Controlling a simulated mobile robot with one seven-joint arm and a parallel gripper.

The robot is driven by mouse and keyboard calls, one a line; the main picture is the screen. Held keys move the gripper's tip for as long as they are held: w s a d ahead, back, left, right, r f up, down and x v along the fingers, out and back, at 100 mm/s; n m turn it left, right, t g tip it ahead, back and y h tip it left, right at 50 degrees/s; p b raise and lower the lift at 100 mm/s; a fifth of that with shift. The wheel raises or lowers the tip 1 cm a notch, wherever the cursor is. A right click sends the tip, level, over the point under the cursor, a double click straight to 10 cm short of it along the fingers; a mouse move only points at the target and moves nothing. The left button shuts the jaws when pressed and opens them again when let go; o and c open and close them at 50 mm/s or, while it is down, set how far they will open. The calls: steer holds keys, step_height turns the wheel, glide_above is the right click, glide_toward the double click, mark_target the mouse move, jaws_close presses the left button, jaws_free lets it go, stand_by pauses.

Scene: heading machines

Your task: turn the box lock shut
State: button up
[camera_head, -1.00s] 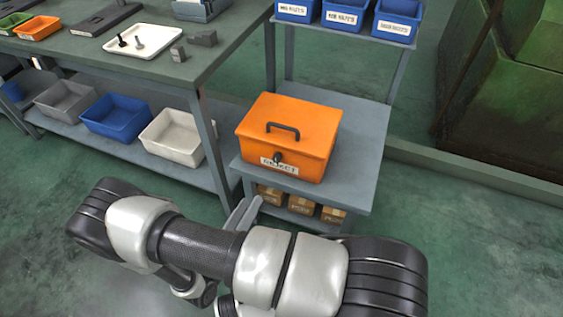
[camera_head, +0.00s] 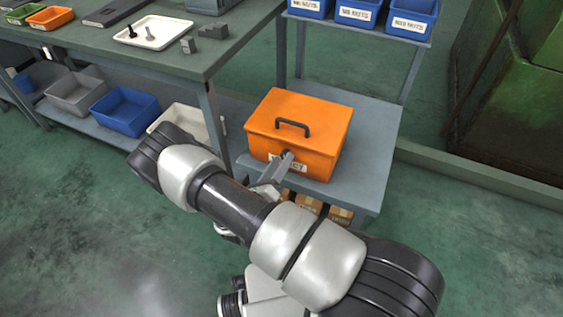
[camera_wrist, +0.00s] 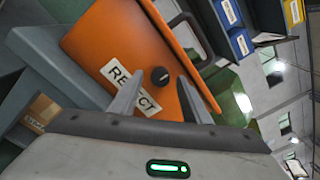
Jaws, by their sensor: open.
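The orange box (camera_head: 315,117) with a black top handle sits closed on the grey stand (camera_head: 370,150). Its front carries a white label reading REJECT (camera_wrist: 131,90). The black round lock knob (camera_wrist: 160,75) is on the front face, with a pale mark on it. My gripper (camera_head: 287,158) reaches to the box front and hides the knob in the head view. In the wrist view my gripper (camera_wrist: 156,92) is open, with one finger on each side of the knob. I cannot tell whether the fingers touch it.
A workbench (camera_head: 215,55) stands at left, with blue (camera_head: 125,110) and white bins on its lower shelf. Blue nut bins (camera_head: 358,14) are on a rack above the stand. Cardboard boxes (camera_head: 340,214) sit under the stand.

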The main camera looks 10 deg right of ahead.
steer(key=shift+w+d, duration=0.3)
steer(key=shift+w, duration=0.15)
steer(key=c, duration=1)
steer(key=shift+c, duration=0.2)
steer(key=shift+s+r+m+y+p, duration=0.2)
steer(key=shift+m+p, duration=0.9)
steer(key=shift+m, duration=3.2)
steer(key=shift+w+f+m+y+p, duration=0.2)
steer(key=shift+m+p, duration=0.85)
steer(key=shift+m, duration=3.25)
steer(key=shift+s, duration=0.1)
